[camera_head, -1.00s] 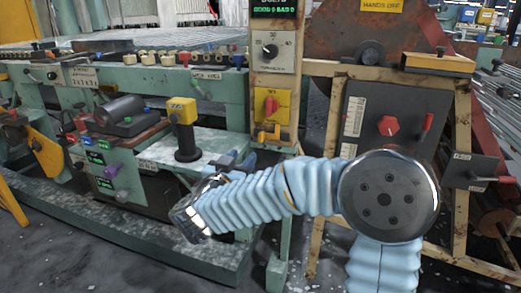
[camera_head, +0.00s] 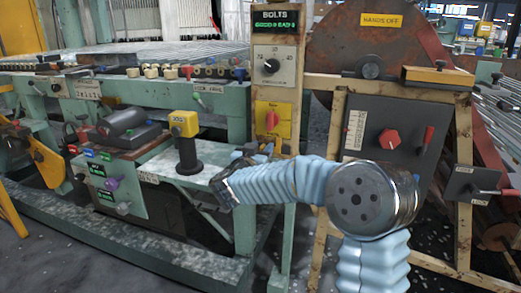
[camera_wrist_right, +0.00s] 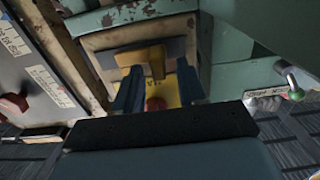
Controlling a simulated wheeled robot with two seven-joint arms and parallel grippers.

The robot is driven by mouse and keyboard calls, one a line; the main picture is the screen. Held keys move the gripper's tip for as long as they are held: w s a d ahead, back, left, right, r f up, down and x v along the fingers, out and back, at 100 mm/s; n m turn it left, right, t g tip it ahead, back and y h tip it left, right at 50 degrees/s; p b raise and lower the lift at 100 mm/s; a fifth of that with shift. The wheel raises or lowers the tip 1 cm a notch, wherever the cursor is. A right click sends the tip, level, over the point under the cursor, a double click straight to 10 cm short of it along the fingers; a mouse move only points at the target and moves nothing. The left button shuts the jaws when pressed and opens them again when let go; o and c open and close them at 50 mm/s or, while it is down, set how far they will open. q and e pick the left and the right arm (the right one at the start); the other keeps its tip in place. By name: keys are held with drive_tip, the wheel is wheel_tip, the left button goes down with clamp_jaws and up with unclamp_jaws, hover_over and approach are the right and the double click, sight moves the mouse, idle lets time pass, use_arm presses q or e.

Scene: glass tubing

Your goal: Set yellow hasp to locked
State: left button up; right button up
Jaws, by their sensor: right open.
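The yellow hasp (camera_head: 265,139) is low on the beige post, below a yellow plate with a red knob (camera_head: 271,119). In the right wrist view the hasp (camera_wrist_right: 154,62) is a yellow tab in front of a grey plate on a beige panel. My right gripper (camera_head: 262,153) is just below the hasp in the head view, partly hidden by its own wrist. In the right wrist view its two blue fingers (camera_wrist_right: 160,88) are apart, one on each side of the hasp's line, with nothing held. Contact cannot be told. My left gripper is out of view.
A dial panel (camera_head: 272,66) is higher on the post. A yellow-topped black post (camera_head: 186,140) stands on the bench to the left. A dark panel with a red knob (camera_head: 388,138) is to the right. A green lever (camera_wrist_right: 291,88) shows in the wrist view.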

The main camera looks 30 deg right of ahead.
clamp_jaws()
idle(0.3)
